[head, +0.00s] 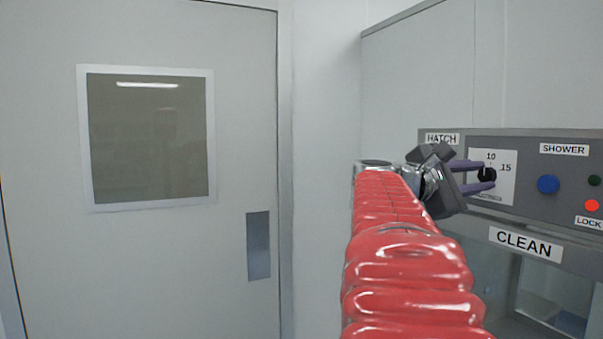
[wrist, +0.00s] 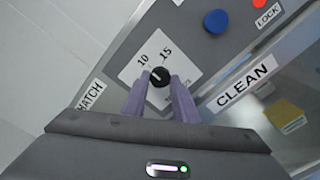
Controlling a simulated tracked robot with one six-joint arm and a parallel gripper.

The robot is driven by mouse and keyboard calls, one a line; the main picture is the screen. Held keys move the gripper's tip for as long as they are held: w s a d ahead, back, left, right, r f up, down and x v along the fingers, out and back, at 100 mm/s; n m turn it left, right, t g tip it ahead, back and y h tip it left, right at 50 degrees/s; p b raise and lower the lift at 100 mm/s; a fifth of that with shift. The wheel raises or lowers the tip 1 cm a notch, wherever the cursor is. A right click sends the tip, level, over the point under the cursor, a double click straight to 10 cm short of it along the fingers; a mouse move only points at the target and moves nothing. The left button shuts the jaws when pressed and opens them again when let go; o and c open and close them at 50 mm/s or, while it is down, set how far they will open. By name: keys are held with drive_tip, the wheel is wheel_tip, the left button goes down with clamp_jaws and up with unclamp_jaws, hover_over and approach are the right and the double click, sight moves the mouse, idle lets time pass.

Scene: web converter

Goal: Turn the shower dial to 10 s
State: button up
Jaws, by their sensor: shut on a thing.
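The dial is a small black knob (wrist: 160,77) on a white square plate (head: 507,177) marked 10 and 15. The fingers also show in the wrist view (wrist: 160,84), reaching up to the knob.
The grey panel carries a blue button (head: 548,184) under a SHOWER label, a red light (head: 592,205) near LOCK and a dark green one (head: 595,181). HATCH and CLEAN labels sit nearby. Below is a glazed compartment with a yellow object (wrist: 285,115). A door (head: 240,120) stands left.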

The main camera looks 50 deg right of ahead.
drive_tip(key=o, duration=1.1)
drive_tip(key=shift+c, duration=0.2)
drive_tip(key=shift+a, duration=0.1)
drive_tip(key=v, duration=1.3)
drive_tip(key=shift+w+a, duration=0.2)
drive_tip(key=shift+a, duration=0.05)
